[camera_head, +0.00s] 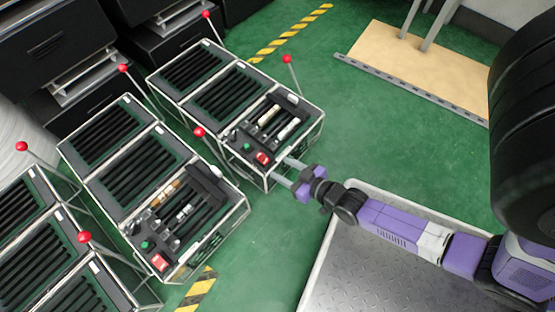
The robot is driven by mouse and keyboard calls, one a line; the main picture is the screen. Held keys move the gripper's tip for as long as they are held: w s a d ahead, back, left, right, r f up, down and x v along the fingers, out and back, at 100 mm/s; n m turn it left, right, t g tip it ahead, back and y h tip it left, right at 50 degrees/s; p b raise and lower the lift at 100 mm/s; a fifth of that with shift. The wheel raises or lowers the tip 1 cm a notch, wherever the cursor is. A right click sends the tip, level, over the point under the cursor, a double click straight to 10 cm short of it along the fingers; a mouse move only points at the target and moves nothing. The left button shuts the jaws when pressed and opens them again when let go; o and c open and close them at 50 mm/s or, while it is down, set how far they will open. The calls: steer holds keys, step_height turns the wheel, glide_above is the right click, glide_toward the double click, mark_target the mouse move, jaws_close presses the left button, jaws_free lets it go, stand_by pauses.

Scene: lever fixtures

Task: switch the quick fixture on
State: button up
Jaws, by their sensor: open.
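The boxes with slotted black tops and ball-ended levers look like the fixtures; I cannot tell which is the quick fixture. The nearest one to my gripper is the upper fixture (215,101), with a red button (263,158) and a green button (247,147) at its near end. One red lever ball (287,59) rises at its right side and another red ball (198,132) stands at its left. My gripper (282,169) is open, its two fingers pointing left at the upper fixture's near corner. Nothing shows between the fingers. Whether they touch the frame is unclear.
A middle fixture (140,165) and a lower-left fixture (60,245) stand beside it, with narrow gaps. A wooden board (405,70) lies at the upper right. Green floor (350,140) is clear to the right.

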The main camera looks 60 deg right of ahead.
mark_target(263, 158)
steer(key=b+x, duration=0.2)
steer(key=x, duration=0.4)
steer(key=shift+b, duration=0.4)
steer(key=shift+w+d+f, duration=0.1)
steer(key=shift+w+f, duration=0.05)
steer(key=shift+w, duration=0.4)
jaws_close()
